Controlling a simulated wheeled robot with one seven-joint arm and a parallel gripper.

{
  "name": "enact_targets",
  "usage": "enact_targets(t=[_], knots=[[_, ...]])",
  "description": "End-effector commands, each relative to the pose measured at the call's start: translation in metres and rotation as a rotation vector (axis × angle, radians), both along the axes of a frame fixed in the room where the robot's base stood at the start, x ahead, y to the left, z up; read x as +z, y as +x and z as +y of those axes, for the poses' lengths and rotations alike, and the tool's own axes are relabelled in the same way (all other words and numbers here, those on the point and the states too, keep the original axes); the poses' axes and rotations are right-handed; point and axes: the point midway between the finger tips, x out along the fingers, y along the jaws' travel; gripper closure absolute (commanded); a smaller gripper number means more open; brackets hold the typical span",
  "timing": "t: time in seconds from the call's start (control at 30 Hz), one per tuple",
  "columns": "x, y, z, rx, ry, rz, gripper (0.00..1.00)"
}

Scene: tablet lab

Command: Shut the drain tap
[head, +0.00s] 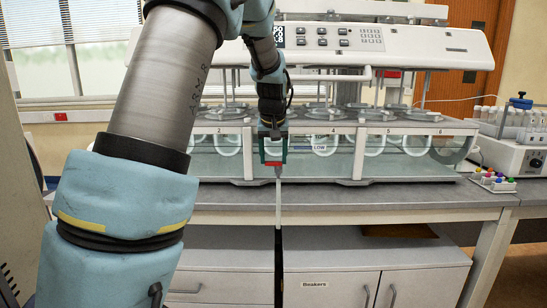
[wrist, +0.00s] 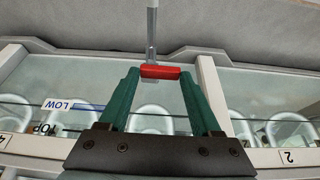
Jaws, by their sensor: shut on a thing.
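The drain tap has a red handle (wrist: 160,72), seen between my fingertips in the wrist view. It shows as a small red patch (head: 273,163) at the front of the water bath in the head view. A pale drain tube (head: 279,205) hangs down from it over the bench front. My gripper (head: 274,158) has green fingers, one at each end of the handle, and is shut on it; it also shows in the wrist view (wrist: 160,75). The tap body behind the handle is mostly hidden.
The glass-fronted bath (head: 395,160) with numbered vessels stands on the grey bench (head: 400,197). A LOW mark (wrist: 58,104) is on the glass. A tube rack (head: 515,125) and small coloured caps (head: 492,180) are at the right. Cabinets (head: 375,287) are below.

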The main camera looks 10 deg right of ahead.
Motion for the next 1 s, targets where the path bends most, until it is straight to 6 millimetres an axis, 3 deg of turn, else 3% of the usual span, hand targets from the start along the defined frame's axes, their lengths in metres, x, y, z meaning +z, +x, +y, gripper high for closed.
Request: enact_targets(t=[0.13,0.17,0.4,0.77,1.0], knots=[[0.001,0.001,0.000,-0.002,0.000,-0.002,0.91],[0.001,0.001,0.000,-0.002,0.000,-0.002,0.33],[0.000,0.000,0.000,-0.001,0.001,-0.001,0.06],[0.006,-0.002,0.000,-0.001,0.000,-0.002,0.05],[0.045,-0.018,0.003,-0.002,-0.002,-0.005,0.05]])
